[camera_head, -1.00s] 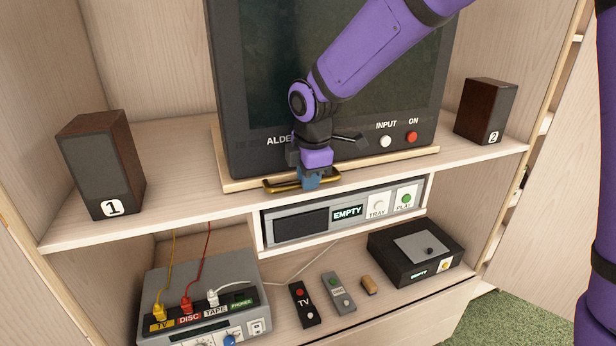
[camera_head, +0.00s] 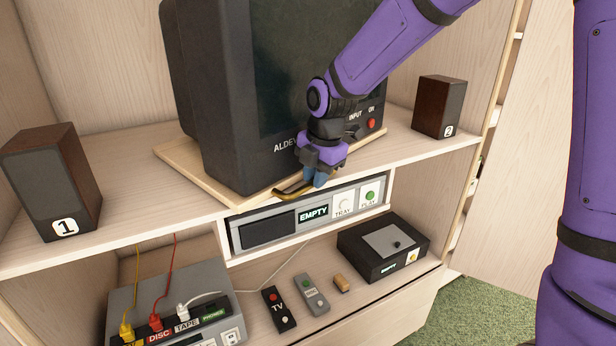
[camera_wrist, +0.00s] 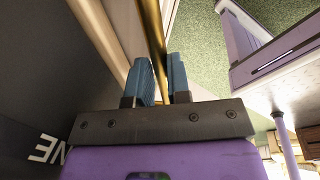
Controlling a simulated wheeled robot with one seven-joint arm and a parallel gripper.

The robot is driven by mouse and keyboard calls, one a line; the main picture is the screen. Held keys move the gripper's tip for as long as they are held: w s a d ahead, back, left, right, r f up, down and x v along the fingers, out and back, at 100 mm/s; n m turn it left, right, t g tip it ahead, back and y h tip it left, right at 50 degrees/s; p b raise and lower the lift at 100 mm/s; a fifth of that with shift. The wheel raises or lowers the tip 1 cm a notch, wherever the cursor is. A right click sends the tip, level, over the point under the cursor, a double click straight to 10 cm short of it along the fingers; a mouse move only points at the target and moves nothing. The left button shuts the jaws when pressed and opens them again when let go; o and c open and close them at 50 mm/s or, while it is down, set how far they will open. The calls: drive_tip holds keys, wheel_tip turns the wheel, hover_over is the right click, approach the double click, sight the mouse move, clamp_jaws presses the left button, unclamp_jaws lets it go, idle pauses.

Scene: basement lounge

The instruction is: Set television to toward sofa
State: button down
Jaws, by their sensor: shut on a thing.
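The television (camera_head: 215,80) is a dark boxy set on a thin wooden swivel board (camera_head: 178,160) on the upper shelf. It stands turned, its screen facing toward the right of the head view and its left side showing. A brass handle (camera_head: 284,192) runs along the board's front edge. My gripper (camera_head: 318,178) is shut on the handle, low in front of the screen. In the wrist view the blue fingers (camera_wrist: 158,82) close around the brass bar (camera_wrist: 151,35). My arm hides part of the screen and front panel. The sofa is not identifiable in view.
Speaker 1 (camera_head: 55,185) stands left of the television and speaker 2 (camera_head: 439,107) right of it, both apart from the board. Below are a disc player (camera_head: 270,232), a grey switch box (camera_head: 170,285), a black box (camera_head: 375,250) and remotes (camera_head: 278,310). Green carpet (camera_head: 455,310) lies lower right.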

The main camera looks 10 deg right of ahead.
drive_tip(key=shift+d, duration=0.2)
drive_tip(key=c, duration=1.1)
unclamp_jaws()
drive_tip(key=shift+w+d, duration=0.1)
drive_tip(key=shift+d, duration=0.05)
drive_tip(key=shift+r, duration=0.25)
wheel_tip(320, 180, up, 10)
drive_tip(key=s+d, duration=0.1)
drive_tip(key=shift+s, duration=0.35)
drive_tip(key=shift+r, duration=0.1)
